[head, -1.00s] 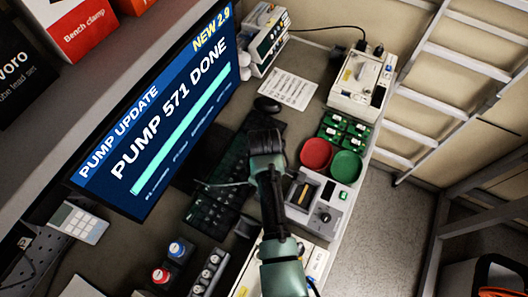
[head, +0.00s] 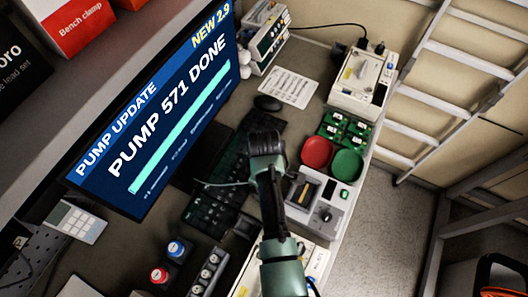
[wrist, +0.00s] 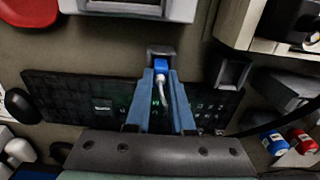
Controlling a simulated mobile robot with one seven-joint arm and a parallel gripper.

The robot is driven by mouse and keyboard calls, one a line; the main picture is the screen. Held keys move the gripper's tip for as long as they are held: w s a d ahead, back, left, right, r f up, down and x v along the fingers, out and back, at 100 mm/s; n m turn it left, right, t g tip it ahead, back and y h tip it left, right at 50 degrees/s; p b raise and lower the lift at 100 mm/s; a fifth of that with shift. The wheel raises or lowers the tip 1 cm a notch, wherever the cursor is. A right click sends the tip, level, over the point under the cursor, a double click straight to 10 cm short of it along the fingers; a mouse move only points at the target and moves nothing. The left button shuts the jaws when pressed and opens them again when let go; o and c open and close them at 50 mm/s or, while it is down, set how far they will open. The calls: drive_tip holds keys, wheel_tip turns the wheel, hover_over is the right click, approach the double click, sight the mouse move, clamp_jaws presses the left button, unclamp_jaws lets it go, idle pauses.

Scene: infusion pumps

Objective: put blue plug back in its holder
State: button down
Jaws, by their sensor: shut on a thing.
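My gripper (wrist: 160,76) is shut on the blue plug (wrist: 160,65) in the wrist view. A white cable (wrist: 172,92) runs back from the plug between the fingers. The plug's front is at a dark square holder (wrist: 159,50); I cannot tell whether it is inside or only in front of it. A second dark holder (wrist: 234,71) stands to the right with its opening empty. In the head view my gripper (head: 265,142) is over the right edge of the keyboard, and the plug and holder under it are hidden.
The black keyboard (head: 208,209) lies below the gripper. A red dish (head: 316,151) and a green dish (head: 347,165) stand to the right, near a grey device with a knob (head: 324,213). The monitor (head: 150,125) rises at the left. A mouse (head: 267,103) lies behind.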

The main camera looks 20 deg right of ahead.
drive_tip(key=shift+f, duration=0.2)
drive_tip(key=c, duration=0.7)
unclamp_jaws()
drive_tip(key=shift+r, duration=0.1)
wheel_tip(320, 180, up, 7)
drive_tip(key=p, duration=0.7)
